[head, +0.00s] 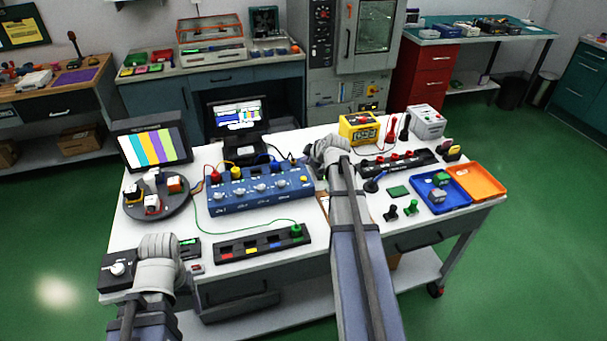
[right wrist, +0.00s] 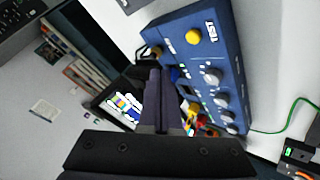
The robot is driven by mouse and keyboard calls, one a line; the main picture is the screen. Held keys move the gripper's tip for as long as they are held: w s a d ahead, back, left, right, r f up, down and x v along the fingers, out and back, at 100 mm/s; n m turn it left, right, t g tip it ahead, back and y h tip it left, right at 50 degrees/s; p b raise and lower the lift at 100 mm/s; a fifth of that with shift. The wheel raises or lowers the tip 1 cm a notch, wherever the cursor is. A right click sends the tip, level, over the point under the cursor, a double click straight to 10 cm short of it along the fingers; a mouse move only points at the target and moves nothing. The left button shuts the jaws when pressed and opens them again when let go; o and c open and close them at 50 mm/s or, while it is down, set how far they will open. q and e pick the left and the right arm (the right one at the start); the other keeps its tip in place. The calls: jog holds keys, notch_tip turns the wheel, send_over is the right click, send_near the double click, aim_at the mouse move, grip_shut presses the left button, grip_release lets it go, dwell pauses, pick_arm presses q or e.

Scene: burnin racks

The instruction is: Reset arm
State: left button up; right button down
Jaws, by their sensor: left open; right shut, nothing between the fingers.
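My right arm reaches from the bottom over the middle of the white workbench (head: 330,250). Its gripper (head: 322,150) is beyond the right end of the blue test box (head: 262,188). In the right wrist view, the right gripper's fingers (right wrist: 157,92) are together with nothing between them, with the blue test box (right wrist: 205,75) just to their right. My left gripper (head: 160,245) is low at the bench's front left, beside a black box with a white knob (head: 118,268). It is open; its fingertips are largely hidden by the wrist.
A striped screen (head: 153,147), a round tray of parts (head: 157,196) and a monitor (head: 237,116) stand left and back. A black slotted strip (head: 262,244) lies in front. Blue (head: 441,192) and orange (head: 477,183) trays and a yellow meter (head: 359,129) are right. A green cable crosses the bench.

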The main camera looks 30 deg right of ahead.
jog(key=shift+a+f, duration=0.1)
dwell(0.7)
jog(key=s+a+f+g, duration=0.2)
jog(key=s+a, duration=0.2)
jog(key=a, duration=0.6)
jog(key=s+a+f+m+g+y, duration=0.1)
jog(key=s+a, duration=0.4)
jog(key=a, duration=0.5)
jog(key=s+a+f+m+g, duration=0.1)
jog(key=s+a+f+g, duration=0.2)
jog(key=a, duration=0.7)
jog(key=shift+s+g+y, duration=0.3)
jog(key=shift+s, duration=0.6)
jog(key=s+a+m+g+h, duration=0.2)
jog(key=s+a, duration=0.5)
jog(key=s, duration=0.5)
jog(key=shift+s+f+m+g+h, duration=0.2)
jog(key=shift+f+m+g+h, duration=0.1)
jog(key=shift+m+g, duration=0.15)
jog(key=shift+a, duration=0.1)
dwell(1.2)
